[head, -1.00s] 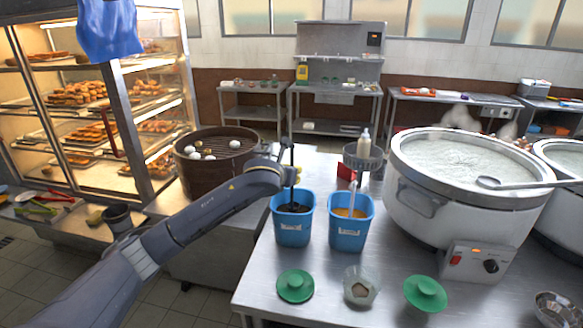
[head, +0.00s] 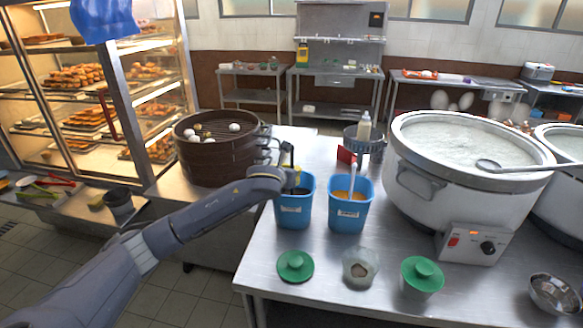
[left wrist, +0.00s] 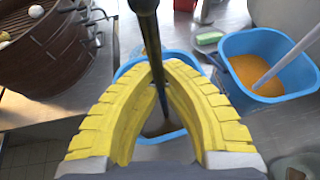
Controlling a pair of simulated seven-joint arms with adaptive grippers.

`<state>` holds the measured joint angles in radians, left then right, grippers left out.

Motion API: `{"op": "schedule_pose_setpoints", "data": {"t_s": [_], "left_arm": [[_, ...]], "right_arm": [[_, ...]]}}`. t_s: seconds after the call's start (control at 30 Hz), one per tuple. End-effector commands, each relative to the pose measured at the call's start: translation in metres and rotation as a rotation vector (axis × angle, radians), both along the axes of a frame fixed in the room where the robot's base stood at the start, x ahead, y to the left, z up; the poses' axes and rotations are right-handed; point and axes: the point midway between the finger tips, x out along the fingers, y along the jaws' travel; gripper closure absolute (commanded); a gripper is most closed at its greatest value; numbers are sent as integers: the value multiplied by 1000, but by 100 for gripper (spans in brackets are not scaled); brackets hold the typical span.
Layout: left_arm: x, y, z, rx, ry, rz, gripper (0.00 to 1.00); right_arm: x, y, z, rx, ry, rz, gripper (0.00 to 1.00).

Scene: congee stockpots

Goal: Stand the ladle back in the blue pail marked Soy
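The ladle's dark handle (head: 287,152) rises above the left blue pail (head: 293,211), leaning slightly. This pail holds dark contents and has a white label too small to read. My left gripper (head: 290,183) is at the pail's mouth. In the left wrist view its yellow fingers (left wrist: 165,75) close together around the handle (left wrist: 150,40), with the blue pail rim behind and below. A second blue pail (head: 349,213) with orange contents and a pale-handled utensil stands just right. My right gripper is not in view.
A dark round steamer (head: 215,158) stands behind left. A large white stockpot (head: 430,196) is at right. Green lids (head: 295,266), (head: 423,270) and a pale container (head: 361,266) sit in front of the pails. A bottle (head: 364,130) and red item (head: 346,155) are behind.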

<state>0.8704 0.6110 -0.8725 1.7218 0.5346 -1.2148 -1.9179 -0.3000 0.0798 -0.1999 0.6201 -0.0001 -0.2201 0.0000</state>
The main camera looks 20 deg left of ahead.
Motion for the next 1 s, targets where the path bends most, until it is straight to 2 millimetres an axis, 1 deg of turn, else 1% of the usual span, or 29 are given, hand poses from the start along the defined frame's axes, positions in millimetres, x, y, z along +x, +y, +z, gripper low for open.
{"op": "schedule_pose_setpoints", "data": {"t_s": [0.5,0.7,1.0], "left_arm": [[0,0,-33,0,1,0,100],[0,1,-40,0,0,1,100],[0,0,-45,0,-1,0,100]], "right_arm": [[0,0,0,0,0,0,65],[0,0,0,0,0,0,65],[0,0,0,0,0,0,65]]}}
